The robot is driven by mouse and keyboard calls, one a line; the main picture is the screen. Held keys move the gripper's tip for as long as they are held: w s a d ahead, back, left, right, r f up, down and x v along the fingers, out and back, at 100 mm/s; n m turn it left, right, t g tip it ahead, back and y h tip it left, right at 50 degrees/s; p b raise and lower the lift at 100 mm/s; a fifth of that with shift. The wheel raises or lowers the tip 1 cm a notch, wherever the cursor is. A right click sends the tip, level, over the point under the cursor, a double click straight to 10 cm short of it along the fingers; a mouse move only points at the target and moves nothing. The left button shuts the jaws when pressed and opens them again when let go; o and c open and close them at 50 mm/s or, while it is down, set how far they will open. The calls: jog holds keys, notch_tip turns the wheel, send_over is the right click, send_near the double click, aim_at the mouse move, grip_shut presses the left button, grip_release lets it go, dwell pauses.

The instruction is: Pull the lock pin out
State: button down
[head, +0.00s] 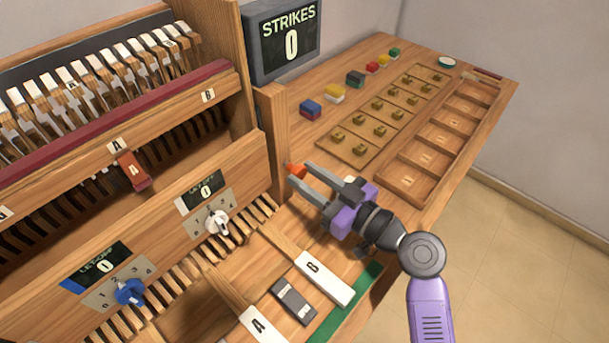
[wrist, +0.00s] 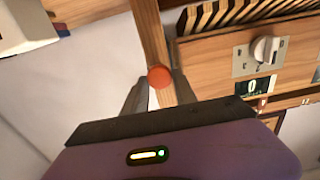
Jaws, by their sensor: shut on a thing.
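The orange lock pin (head: 297,170) is at the lower part of the wooden post (head: 274,135) on the right side of the piano case. In the wrist view, its round orange head (wrist: 159,77) shows in front of the post (wrist: 149,35). My gripper (head: 298,176) is shut on the pin, with one finger on each side of its head; the fingers also show in the wrist view (wrist: 160,88). The pin's shaft is hidden, so I cannot tell how far it sits in the post.
A white key (head: 325,279) and a dark block (head: 293,301) lie below my gripper. Coloured blocks (head: 311,109) and a compartment tray (head: 408,184) stand on the bench behind. The STRIKES display (head: 285,38) is above.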

jog(key=shift+b+v, duration=0.35)
jog(key=shift+v, duration=0.6)
jog(key=c, duration=1)
grip_release()
jog(key=shift+d, duration=0.1)
jog(key=b+v, duration=0.1)
jog(key=v, duration=0.6)
jog(key=shift+s+d+b, duration=0.3)
jog(key=shift+b, duration=0.05)
